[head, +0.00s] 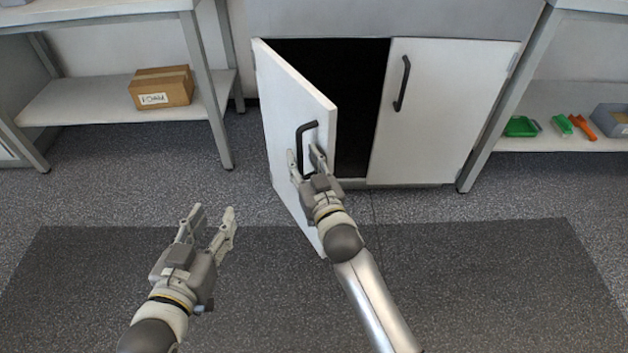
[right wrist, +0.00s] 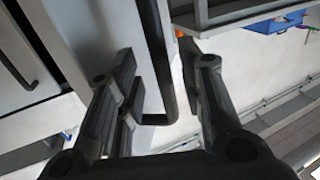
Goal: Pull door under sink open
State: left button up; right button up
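The left door (head: 285,95) of the white cabinet under the sink is swung part way open, with a dark gap (head: 352,90) beside it. Its black bar handle (head: 307,127) also shows in the right wrist view (right wrist: 157,60). My right gripper (head: 305,155) is at this handle. In the right wrist view its fingers (right wrist: 160,75) are spread with the handle between them and gaps at the sides; I cannot tell if either finger touches it. My left gripper (head: 213,215) is open and empty, above the floor mat at the lower left.
The right cabinet door (head: 440,110) is closed, with its own black handle (head: 402,83). A bench shelf (head: 105,102) with a cardboard box (head: 162,88) stands at the left. A right shelf holds a green item (head: 521,127). The dark mat (head: 480,290) is clear.

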jog(key=v, duration=0.9)
jog(key=shift+s, duration=0.3)
